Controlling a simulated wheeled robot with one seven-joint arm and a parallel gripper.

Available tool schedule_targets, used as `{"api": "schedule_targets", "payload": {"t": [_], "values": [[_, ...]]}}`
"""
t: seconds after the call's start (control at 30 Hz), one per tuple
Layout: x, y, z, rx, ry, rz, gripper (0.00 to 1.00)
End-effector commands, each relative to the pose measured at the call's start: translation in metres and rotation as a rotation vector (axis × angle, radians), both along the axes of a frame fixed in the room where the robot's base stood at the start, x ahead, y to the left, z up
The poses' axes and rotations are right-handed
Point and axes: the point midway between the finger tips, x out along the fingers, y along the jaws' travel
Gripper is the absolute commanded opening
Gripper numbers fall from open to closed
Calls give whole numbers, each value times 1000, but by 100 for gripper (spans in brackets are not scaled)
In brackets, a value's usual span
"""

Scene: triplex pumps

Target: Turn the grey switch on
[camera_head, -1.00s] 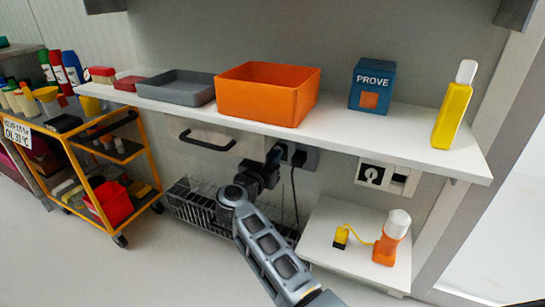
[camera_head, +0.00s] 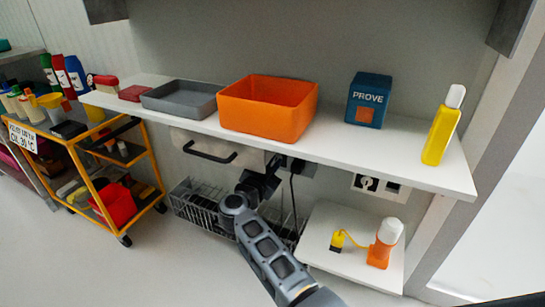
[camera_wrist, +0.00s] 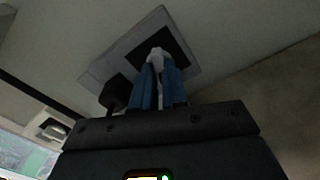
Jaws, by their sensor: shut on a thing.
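In the wrist view, the grey switch (camera_wrist: 157,57) shows as a small light grey piece in the dark square inset of a grey wall plate (camera_wrist: 98,72). My gripper (camera_wrist: 160,74) has its two blue fingers closed on this piece, one on each side. The fingers hide part of it, so I cannot tell its exact position. In the head view, my gripper (camera_head: 273,162) is under the white shelf at the dark wall plate (camera_head: 305,168); the switch itself is hidden there.
A black plug (camera_wrist: 116,92) sits beside the switch, and its cord hangs down. The white shelf (camera_head: 400,155) runs just above my arm. A wire basket (camera_head: 190,205) is below. A black handle (camera_head: 208,152) is at left. A low white stand (camera_head: 345,265) holds an orange-and-white bottle (camera_head: 384,243).

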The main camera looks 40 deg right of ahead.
Motion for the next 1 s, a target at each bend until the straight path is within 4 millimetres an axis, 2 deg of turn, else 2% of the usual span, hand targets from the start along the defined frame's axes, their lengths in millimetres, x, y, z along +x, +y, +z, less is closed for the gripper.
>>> {"api": "schedule_targets", "payload": {"t": [1.0], "values": [[-3,0,-4,317,-874,-2,0]]}}
